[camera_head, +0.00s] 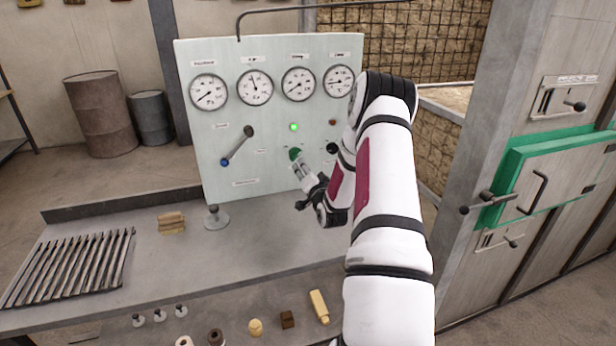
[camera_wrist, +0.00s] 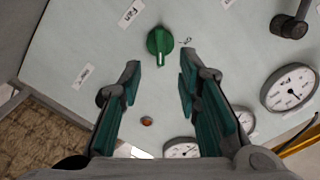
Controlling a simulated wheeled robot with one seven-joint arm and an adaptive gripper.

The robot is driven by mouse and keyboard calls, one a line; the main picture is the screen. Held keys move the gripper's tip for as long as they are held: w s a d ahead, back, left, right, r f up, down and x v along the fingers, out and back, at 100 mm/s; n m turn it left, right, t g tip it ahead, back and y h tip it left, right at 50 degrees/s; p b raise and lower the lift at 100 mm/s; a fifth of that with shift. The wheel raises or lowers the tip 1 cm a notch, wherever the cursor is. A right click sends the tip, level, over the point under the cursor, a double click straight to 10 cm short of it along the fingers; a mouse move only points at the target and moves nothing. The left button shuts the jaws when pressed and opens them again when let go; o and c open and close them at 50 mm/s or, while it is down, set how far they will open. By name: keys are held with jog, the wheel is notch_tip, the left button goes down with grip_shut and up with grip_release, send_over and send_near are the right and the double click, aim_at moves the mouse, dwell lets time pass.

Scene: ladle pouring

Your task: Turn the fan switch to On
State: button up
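The fan switch is a green round knob (camera_wrist: 159,41) on the pale panel (camera_head: 240,110), near a "Fan" label. In the wrist view its white pointer mark faces down between my fingers. My gripper (camera_wrist: 160,72) is open, with one teal-padded finger on each side just short of the knob. No contact with the knob shows.
A green lamp (camera_head: 294,127) is lit above my gripper, and a brown lamp (camera_head: 332,122) is to its right. Several gauges (camera_head: 254,87) line the panel top. A blue-ended lever (camera_head: 238,146) sticks out at left. A grey bench (camera_head: 250,240) lies below.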

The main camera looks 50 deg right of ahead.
jog(key=shift+v, duration=2)
jog(key=w+a+r+n+g+y, duration=0.2)
jog(key=w+a+r+n+y, duration=0.3)
jog(key=a+r, duration=0.6)
jog(key=s+a+r+n+g, duration=0.2)
jog(key=a+r, duration=0.1)
jog(key=a, duration=0.4)
jog(key=s+a+r+n+g, duration=0.15)
jog(key=a+r, duration=0.25)
jog(key=a, duration=0.4)
jog(key=s+a+r+n+g+y, duration=0.1)
jog(key=s+a+n, duration=0.1)
jog(key=s+a, duration=0.4)
jog(key=s+a+n+g+y, duration=0.1)
jog(key=s+a, duration=0.5)
jog(key=s, duration=0.7)
jog(key=s+a+r+n+g+y, duration=0.1)
jog(key=s+a+n+g+y, duration=0.1)
jog(key=s+a, duration=0.5)
jog(key=s+n+g, duration=0.1)
jog(key=s+n, duration=0.1)
jog(key=s, duration=0.1)
jog(key=shift+r, duration=0.35)
